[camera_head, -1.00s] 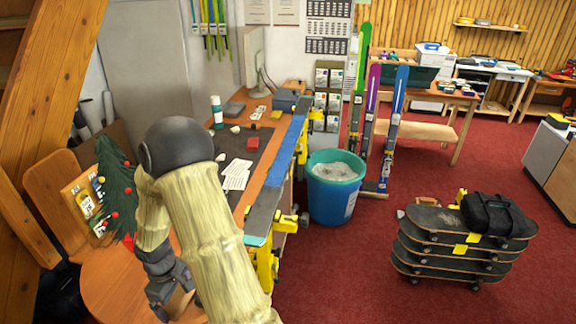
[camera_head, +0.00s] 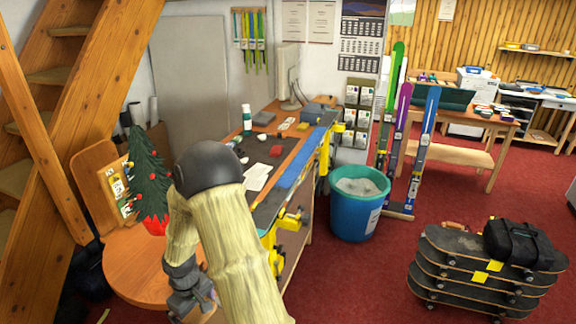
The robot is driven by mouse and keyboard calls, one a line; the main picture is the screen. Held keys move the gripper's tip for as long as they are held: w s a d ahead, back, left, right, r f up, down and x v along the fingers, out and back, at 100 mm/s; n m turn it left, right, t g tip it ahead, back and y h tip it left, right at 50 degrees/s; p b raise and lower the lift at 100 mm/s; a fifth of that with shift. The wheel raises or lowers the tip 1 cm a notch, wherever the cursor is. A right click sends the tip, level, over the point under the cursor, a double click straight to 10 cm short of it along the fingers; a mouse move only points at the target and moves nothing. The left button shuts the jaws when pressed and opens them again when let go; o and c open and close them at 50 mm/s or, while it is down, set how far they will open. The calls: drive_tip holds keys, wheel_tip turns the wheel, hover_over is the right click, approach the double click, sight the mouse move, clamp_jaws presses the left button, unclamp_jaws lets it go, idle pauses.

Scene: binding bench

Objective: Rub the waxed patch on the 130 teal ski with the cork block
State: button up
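A long ski (camera_head: 268,208) lies along the right edge of the workbench, held in yellow vises. A blue stretch (camera_head: 302,164) covers its far part; I cannot make out a waxed patch or the number 130. My gripper (camera_head: 192,304) hangs at the bottom left, over the front edge of the round wooden table and well short of the ski. A small brownish patch shows at its fingers, but I cannot tell whether this is the cork block or table behind. My arm hides the near end of the bench.
A blue bin (camera_head: 352,212) stands right of the bench, before upright skis (camera_head: 415,150). Stacked skateboards (camera_head: 480,275) with a black bag (camera_head: 522,243) stand at right. A small decorated tree (camera_head: 152,175) stands on the round table (camera_head: 125,265). Red floor between bench and skateboards is clear.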

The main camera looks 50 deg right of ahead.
drive_tip(key=w+a+f+m+b, duration=0.2)
drive_tip(key=a+f, duration=0.4)
drive_tip(key=f, duration=0.1)
drive_tip(key=shift+f+b, duration=0.2)
drive_tip(key=shift+b, duration=0.15)
drive_tip(key=shift+w, duration=0.1)
